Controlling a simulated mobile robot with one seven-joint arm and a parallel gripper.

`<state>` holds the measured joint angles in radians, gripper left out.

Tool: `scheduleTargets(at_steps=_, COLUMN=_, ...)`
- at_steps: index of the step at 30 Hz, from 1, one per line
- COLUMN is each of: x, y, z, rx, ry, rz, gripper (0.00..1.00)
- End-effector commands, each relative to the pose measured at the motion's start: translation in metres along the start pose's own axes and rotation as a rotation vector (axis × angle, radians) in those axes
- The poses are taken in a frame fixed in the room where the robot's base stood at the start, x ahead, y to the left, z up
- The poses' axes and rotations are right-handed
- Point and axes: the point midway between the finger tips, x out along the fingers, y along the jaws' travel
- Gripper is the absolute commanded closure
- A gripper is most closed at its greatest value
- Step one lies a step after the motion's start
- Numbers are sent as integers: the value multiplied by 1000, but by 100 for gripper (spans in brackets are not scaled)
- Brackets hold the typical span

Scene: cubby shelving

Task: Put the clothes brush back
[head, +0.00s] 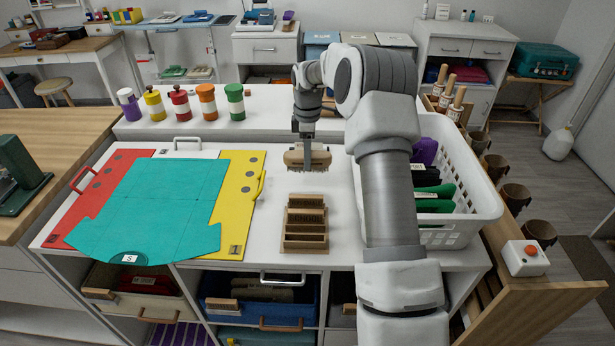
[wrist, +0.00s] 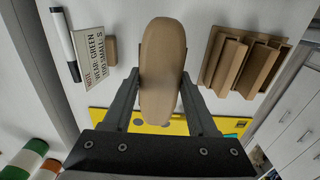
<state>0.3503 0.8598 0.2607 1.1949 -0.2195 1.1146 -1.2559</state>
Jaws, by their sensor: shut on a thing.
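The clothes brush (head: 305,158) has a tan wooden back and dark bristles that point down in the head view. My gripper (head: 306,147) is shut on it and holds it over the white worktop, behind the wooden slotted rack (head: 305,224). In the wrist view the brush back (wrist: 163,70) lies lengthwise between the two fingers of my gripper (wrist: 164,82). The rack also shows in the wrist view (wrist: 240,62), to the right of the brush and apart from it. Its slots look empty. My arm hides part of the worktop to the right.
A white basket (head: 472,205) of clothes stands right. Several coloured jars (head: 180,103) line the back. A marker (wrist: 64,42) and a note card (wrist: 92,55) lie near the brush.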

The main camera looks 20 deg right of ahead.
Motion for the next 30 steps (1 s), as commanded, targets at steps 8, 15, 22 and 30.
scheduleTargets(at_steps=8, x=34, y=-1, z=0, rx=1, ry=0, rz=-1, gripper=94)
scheduleTargets(at_steps=15, x=63, y=0, z=-1, rx=1, ry=1, rz=2, gripper=94)
scheduleTargets(at_steps=22, x=63, y=0, z=-1, rx=1, ry=1, rz=2, gripper=94)
scheduleTargets(at_steps=30, x=66, y=0, z=-1, rx=1, ry=1, rz=1, gripper=13)
